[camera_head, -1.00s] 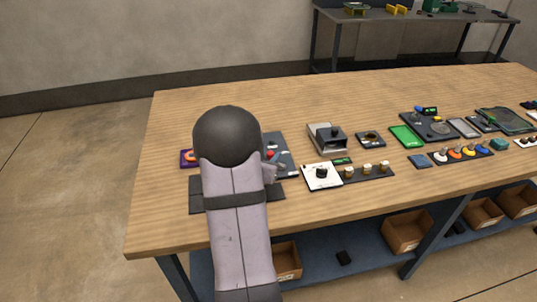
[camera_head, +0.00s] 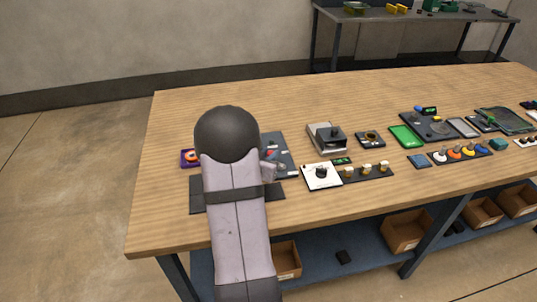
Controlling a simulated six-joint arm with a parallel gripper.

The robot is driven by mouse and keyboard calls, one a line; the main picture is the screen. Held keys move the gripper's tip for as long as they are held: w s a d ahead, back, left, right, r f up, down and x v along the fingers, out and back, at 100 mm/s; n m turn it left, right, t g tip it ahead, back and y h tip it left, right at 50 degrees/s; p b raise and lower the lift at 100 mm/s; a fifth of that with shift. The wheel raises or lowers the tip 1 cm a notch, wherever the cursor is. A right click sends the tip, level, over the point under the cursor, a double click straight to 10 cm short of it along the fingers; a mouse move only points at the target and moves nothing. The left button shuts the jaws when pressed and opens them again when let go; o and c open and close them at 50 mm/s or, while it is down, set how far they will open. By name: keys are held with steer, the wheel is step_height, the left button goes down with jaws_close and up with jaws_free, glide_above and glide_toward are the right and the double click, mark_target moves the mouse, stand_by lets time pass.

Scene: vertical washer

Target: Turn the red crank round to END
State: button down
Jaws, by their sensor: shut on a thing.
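A dark grey panel (camera_head: 281,146) lies near the left end of the bench, partly behind my arm. A small bit of the red crank (camera_head: 270,153) shows on it; the rest is hidden. My gripper (camera_head: 268,168) is at the crank, shut on it, with its fingers mostly covered by my arm. The END mark and the crank's angle cannot be made out.
An orange and purple piece (camera_head: 189,158) lies left of my arm. A dark mat (camera_head: 271,192) lies under it. A white dial plate (camera_head: 321,176) and a grey block device (camera_head: 327,138) stand to the right. The back left of the bench is clear.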

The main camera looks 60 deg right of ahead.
steer(key=shift+w+d+r+m+g+p, duration=0.15)
steer(key=shift+d+m+g+p, duration=0.05)
steer(key=shift+m+g+p, duration=0.45)
steer(key=shift+w+d+r+m+g+p, duration=0.15)
steer(key=shift+m+g+p, duration=0.3)
steer(key=shift+g+p, duration=0.3)
steer(key=m+g+p, duration=0.2)
steer(key=shift+d+f+p, duration=0.1)
steer(key=shift+d+p, duration=0.2)
steer(key=shift+d, duration=0.1)
steer(key=shift+d+f+m+g+y+p, duration=0.1)
steer(key=shift+d+m+g+y+p, duration=0.15)
steer(key=shift+m+g, duration=0.7)
steer(key=shift+d+f+m+g+y+p, duration=0.15)
steer(key=shift+d+m+g+y, duration=0.15)
steer(key=shift+m+g, duration=0.6)
steer(key=shift+s+d+r+g, duration=0.1)
steer(key=shift+g, duration=0.15)
steer(key=c, duration=1.6)
jaws_free()
steer(key=shift+o, duration=0.2)
steer(key=shift+b+v, duration=1.05)
steer(key=shift+v, duration=2.65)
